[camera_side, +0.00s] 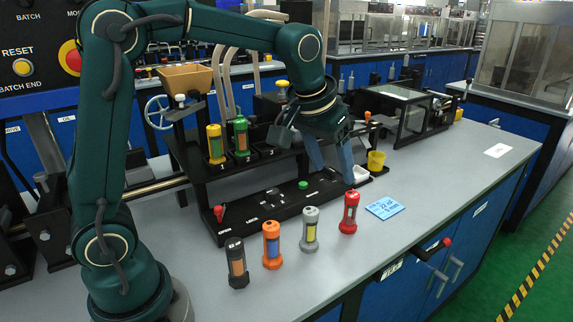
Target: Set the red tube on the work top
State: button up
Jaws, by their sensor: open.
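The red tube (349,213) stands upright on the grey work top (420,185), at the right end of a row of tubes. My gripper (334,174) points down above and behind the red tube. Its two blue-grey fingers are apart, and I see nothing between them. The right finger's tip is close to the top of the red tube in the picture; I cannot tell the true gap between them.
Grey (310,230), orange (271,245) and black (236,263) tubes stand left of the red one. A yellow tube (215,144) and a green tube (240,138) sit in the numbered rack. A blue note (385,206) lies right of the red tube.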

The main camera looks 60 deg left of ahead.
jog(key=s+d+f+m+h, duration=0.1)
jog(key=s+d+m, duration=0.1)
jog(key=s, duration=1.6)
jog(key=shift+s+d+f+t, duration=0.15)
jog(key=shift+s+f+t, duration=0.15)
jog(key=shift+s+t, duration=0.1)
